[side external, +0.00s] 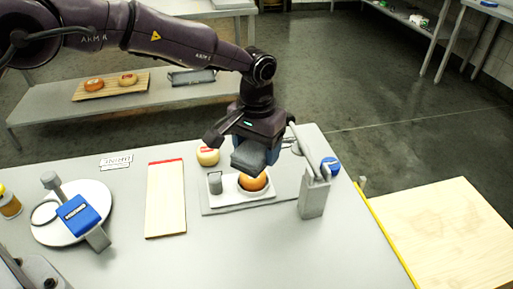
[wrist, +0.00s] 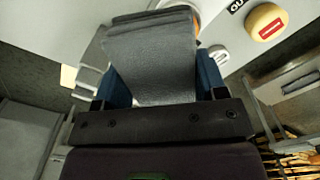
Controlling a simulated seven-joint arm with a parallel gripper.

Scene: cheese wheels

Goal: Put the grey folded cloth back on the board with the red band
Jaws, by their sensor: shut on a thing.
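The grey folded cloth (side external: 249,160) is in my gripper (side external: 258,154), above the grey tray with the orange cheese wheel. In the wrist view the cloth (wrist: 152,62) lies between the two blue fingers (wrist: 155,88) and sticks out beyond them. The gripper is shut on it. The board with the red band (side external: 166,205) is a long pale board lying flat on the table, to the left of my gripper. The red band (side external: 166,161) runs along its far end. The board's top looks bare.
Below the gripper, a tray (side external: 236,206) holds an orange cheese wheel (side external: 252,182) and a grey block (side external: 215,183). A pale cheese wheel (side external: 207,156) stands between board and tray. A grey upright holder (side external: 314,196) is right. A round white plate (side external: 72,232) with blue object is left.

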